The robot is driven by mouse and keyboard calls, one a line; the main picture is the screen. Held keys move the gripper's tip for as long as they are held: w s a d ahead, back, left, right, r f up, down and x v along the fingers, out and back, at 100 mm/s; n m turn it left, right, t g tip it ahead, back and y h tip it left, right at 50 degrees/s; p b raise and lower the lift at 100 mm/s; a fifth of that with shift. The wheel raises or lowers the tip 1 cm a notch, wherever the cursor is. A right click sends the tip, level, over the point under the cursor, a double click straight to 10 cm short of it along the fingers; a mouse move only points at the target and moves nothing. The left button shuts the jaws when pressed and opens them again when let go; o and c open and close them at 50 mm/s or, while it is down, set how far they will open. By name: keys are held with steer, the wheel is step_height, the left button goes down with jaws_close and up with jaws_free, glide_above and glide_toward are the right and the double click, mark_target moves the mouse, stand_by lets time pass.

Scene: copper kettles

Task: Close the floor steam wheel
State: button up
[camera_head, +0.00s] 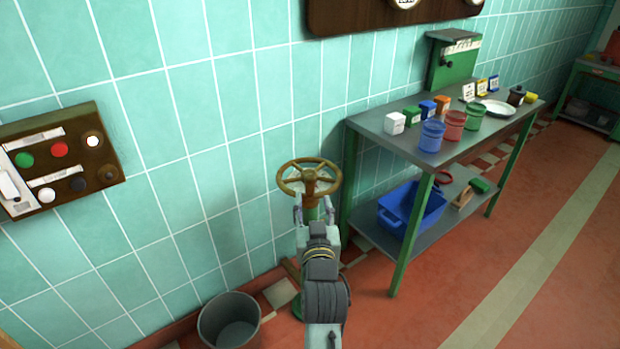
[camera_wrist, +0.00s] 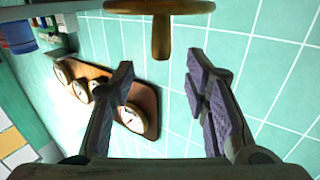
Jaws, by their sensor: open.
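The floor steam wheel (camera_head: 309,176) is a brass-brown spoked handwheel on a green upright post near the tiled wall. In the wrist view the wheel (camera_wrist: 160,7) shows edge-on at the top, with a brown rounded stem pointing down from it. My gripper (camera_head: 314,208) is open and empty, just below and in front of the wheel, with one finger on each side of the post. In the wrist view its purple-padded fingers (camera_wrist: 165,84) stand wide apart, with the stem end a little beyond the gap. I cannot tell whether either finger touches the wheel.
A grey bucket (camera_head: 229,322) stands on the floor at lower left. A green-legged table (camera_head: 395,142) with cups and boxes is close on the right, a blue bin (camera_head: 386,212) on its shelf. A button panel (camera_head: 57,160) is on the left wall. A gauge board (camera_wrist: 148,105) shows behind the fingers.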

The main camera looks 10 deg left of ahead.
mark_target(310, 184)
steer(key=w, duration=0.3)
steer(key=w+a+p, duration=0.1)
steer(key=w, duration=0.2)
steer(key=w+a, duration=0.1)
steer(key=w, duration=0.2)
steer(key=shift+w+r, duration=0.1)
jaws_close()
stand_by(0.6)
